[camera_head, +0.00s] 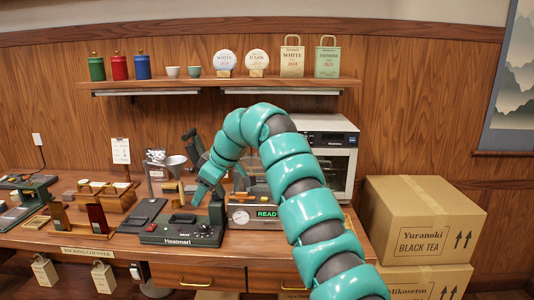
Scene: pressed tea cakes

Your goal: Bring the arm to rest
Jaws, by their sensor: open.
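My teal arm (306,210) rises from the bottom right, bends over at the top and reaches down to the left over the counter (250,250). My gripper (199,190) is at its end, pointing down, above and behind the black Heatmari device (180,232). The gripper is open, and I see nothing held in it. The fingertips are small and partly lost among the dark parts around them, so I cannot tell whether they touch anything.
A scale with a green READ display (266,213) and a white oven-like machine (335,150) stand close to the arm. Wooden stands (105,195) fill the counter's left. A shelf (220,82) hangs above. Cardboard boxes (420,215) stand at the right.

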